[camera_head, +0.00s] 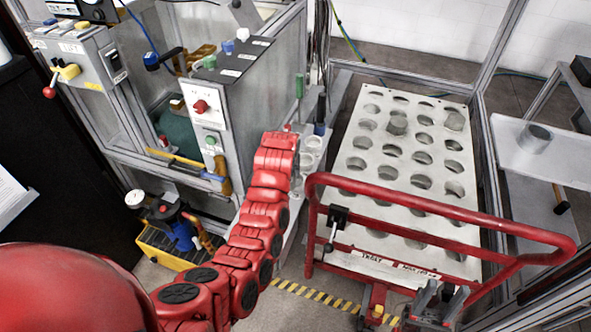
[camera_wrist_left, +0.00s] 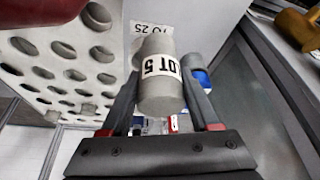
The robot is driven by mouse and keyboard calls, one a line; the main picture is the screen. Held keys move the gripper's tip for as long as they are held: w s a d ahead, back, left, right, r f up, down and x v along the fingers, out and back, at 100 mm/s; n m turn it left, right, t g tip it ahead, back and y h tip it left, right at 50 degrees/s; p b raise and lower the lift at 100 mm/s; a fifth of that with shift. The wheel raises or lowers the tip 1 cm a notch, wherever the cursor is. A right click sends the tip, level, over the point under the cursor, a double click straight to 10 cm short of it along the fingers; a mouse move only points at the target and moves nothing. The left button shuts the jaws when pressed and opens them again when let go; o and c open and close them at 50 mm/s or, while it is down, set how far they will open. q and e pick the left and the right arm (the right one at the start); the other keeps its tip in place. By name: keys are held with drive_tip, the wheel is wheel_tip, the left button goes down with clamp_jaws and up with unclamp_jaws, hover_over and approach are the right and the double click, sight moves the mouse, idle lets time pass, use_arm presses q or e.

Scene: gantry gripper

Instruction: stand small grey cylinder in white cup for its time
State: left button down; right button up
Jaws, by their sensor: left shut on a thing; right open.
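In the left wrist view, my left gripper (camera_wrist_left: 160,82) is shut on a small grey cylinder (camera_wrist_left: 160,95) with a white "LOT 5" label. Whether its far end is in a cup cannot be told. In the head view, my red left arm reaches up to the narrow ledge beside the machine; its gripper and the cylinder are hidden there. Pale cups, one a white cup (camera_head: 313,143), stand on that ledge just right of the arm's end. My right gripper (camera_head: 438,302) is open and empty at the lower right, by the trolley's front.
A trolley with a pale perforated top (camera_head: 385,145) and red handrail (camera_head: 440,208) stands right of the ledge. Some grey cylinders sit in its holes. A grey container (camera_head: 535,137) stands on the right shelf. The control machine (camera_head: 205,105) stands left of the arm.

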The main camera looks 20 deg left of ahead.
use_arm(q)
drive_tip(key=shift+w+d+f, duration=0.1)
drive_tip(key=shift+w+d, duration=0.1)
drive_tip(key=shift+w, duration=0.6)
drive_tip(key=shift+w+d, duration=0.15)
drive_tip(key=shift+w, duration=0.7)
drive_tip(key=shift+w+d+f, duration=0.1)
drive_tip(key=shift+w+d, duration=0.1)
drive_tip(key=shift+w, duration=0.6)
drive_tip(key=shift+f+p, duration=0.35)
drive_tip(key=shift+f, duration=1.4)
drive_tip(key=shift+f, duration=0.1)
drive_tip(key=shift+c, duration=0.6)
unclamp_jaws()
drive_tip(key=shift+v, duration=0.85)
drive_tip(key=v, duration=1)
drive_tip(key=shift+r+b, duration=0.25)
drive_tip(key=shift+b, duration=0.05)
